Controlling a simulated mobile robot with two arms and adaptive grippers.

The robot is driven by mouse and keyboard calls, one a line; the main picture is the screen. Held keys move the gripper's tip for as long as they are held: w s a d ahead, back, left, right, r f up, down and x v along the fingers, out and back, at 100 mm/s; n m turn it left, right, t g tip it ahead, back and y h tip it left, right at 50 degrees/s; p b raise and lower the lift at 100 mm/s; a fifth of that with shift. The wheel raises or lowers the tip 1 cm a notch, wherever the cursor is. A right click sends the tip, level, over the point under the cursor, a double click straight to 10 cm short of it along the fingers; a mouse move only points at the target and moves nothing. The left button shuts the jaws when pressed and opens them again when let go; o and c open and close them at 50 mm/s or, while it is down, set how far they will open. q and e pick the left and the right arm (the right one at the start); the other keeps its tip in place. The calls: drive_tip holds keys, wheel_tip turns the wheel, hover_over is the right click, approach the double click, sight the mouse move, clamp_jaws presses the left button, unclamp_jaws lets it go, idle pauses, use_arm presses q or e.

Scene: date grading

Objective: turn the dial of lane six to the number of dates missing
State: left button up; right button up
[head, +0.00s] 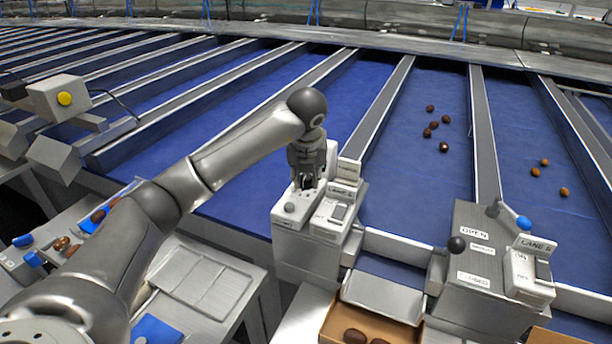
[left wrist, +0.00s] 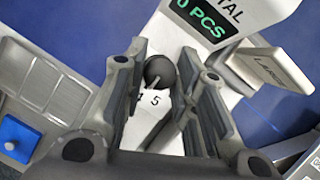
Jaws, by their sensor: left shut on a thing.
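My left gripper (head: 306,180) is over the sloped top of a white control box (head: 290,222) in the middle of the head view. In the left wrist view its fingers (left wrist: 168,95) are shut around a dark round knob (left wrist: 160,70) on a thin stem. Beside the stem the figures 4 and 5 show on a white dial face (left wrist: 140,125); other figures are hidden by the fingers. A display (left wrist: 205,22) on the box ends in "0 PCS". The lane label (left wrist: 270,68) is too tilted to read surely. My right gripper is out of view.
Several dark dates (head: 432,126) lie on the blue belt right of the box; a few browner dates (head: 540,167) lie one lane further right. A grey OPEN/CLOSED lever box (head: 470,300) stands at right. A cardboard carton (head: 330,327) with dates is in front.

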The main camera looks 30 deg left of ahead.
use_arm(q)
drive_tip(key=shift+r, duration=0.1)
drive_tip(key=o, duration=1)
drive_tip(key=v, duration=1.2)
drive_tip(key=shift+s, duration=0.1)
